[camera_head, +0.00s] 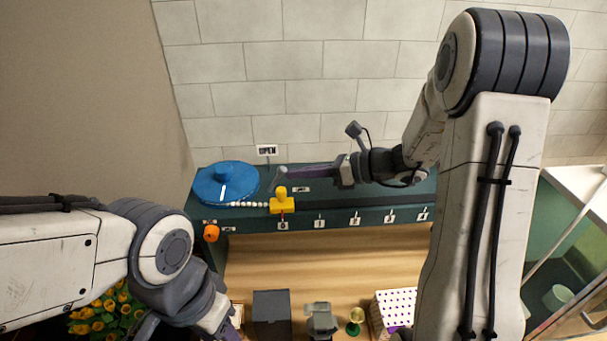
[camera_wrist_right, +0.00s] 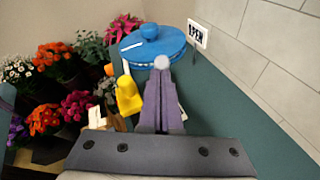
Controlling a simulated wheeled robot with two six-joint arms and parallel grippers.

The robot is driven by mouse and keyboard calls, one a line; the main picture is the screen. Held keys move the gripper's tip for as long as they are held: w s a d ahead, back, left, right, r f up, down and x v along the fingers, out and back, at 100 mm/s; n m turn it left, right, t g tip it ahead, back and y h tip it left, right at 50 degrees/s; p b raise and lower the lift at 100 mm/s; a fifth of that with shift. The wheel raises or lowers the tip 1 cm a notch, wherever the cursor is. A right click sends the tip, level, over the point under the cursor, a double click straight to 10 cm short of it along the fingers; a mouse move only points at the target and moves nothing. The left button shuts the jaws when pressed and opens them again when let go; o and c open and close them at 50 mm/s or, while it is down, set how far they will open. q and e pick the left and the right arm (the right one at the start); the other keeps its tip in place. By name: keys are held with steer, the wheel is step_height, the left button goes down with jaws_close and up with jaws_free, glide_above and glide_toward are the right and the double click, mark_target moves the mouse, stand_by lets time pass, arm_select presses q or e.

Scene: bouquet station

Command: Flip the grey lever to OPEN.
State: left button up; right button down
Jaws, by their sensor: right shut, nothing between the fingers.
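The grey lever (camera_head: 275,182) stands on the green shelf beside the blue round lid, leaning with its ball end up and to the right. In the right wrist view its pale grey ball (camera_wrist_right: 161,62) shows just beyond my fingertips. My right gripper (camera_head: 286,171) is shut and empty, its purple fingers level with the lever's ball; I cannot tell whether they touch. My left gripper (camera_head: 228,328) is partly cut off at the bottom edge.
The blue lid (camera_head: 226,183) lies left of the lever. An orange knob (camera_head: 211,233) is on the shelf front. A dark box (camera_head: 271,312) stands below. Flowers (camera_wrist_right: 60,95) fill the far left.

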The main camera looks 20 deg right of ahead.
stand_by(0.3)
steer(key=shift+r+p, duration=0.7)
steer(key=shift+r, duration=0.15)
steer(key=shift+f, duration=0.1)
